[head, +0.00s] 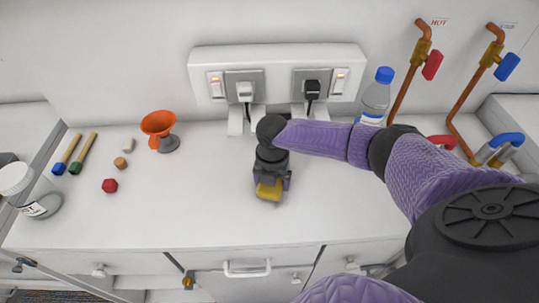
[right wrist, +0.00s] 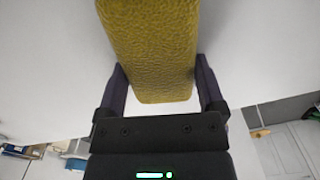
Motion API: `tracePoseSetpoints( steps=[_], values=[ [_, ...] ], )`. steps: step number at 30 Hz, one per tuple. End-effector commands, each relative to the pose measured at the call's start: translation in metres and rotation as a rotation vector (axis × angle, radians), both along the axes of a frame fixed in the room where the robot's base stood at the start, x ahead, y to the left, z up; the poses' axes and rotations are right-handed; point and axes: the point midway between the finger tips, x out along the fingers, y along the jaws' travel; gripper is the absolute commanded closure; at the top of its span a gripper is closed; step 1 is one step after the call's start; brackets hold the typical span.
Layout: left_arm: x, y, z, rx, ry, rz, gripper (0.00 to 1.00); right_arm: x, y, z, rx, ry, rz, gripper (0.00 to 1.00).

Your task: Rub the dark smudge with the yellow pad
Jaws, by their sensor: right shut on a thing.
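The yellow pad (head: 268,191) is in my right gripper (head: 272,178), over the white countertop near its front middle. In the right wrist view the pad (right wrist: 150,45) is a textured yellow block held between the two fingers of the right gripper (right wrist: 162,82). I cannot tell whether the pad touches the countertop or is just above it. The dark smudge does not show in either view; the pad or gripper may hide it. My left gripper is not in view.
An orange funnel-like cup (head: 158,124), a red piece (head: 110,185), two brushes (head: 82,153) and a white-lidded jar (head: 30,190) are at left. A water bottle (head: 376,97) stands behind my right arm. Outlets (head: 278,83) line the wall.

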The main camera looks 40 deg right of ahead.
Motion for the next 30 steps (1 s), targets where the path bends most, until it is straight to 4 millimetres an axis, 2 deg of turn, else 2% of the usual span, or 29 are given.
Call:
tracePoseSetpoints(
  steps=[1,6,12,21,30],
  values=[
    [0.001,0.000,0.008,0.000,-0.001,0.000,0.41,-0.005,0.002,0.002,0.000,0.006,-0.001,0.60],
    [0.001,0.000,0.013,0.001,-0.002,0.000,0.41,-0.012,0.006,0.000,-0.001,0.007,-0.002,0.60],
    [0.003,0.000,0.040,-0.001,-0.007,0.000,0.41,-0.032,0.018,0.003,0.001,0.011,0.000,0.59],
    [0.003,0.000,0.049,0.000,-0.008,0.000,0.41,-0.043,0.025,0.001,0.000,0.006,-0.001,0.60],
    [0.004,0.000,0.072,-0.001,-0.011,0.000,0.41,-0.070,0.042,-0.002,0.001,0.009,0.001,0.60]
  ],
)
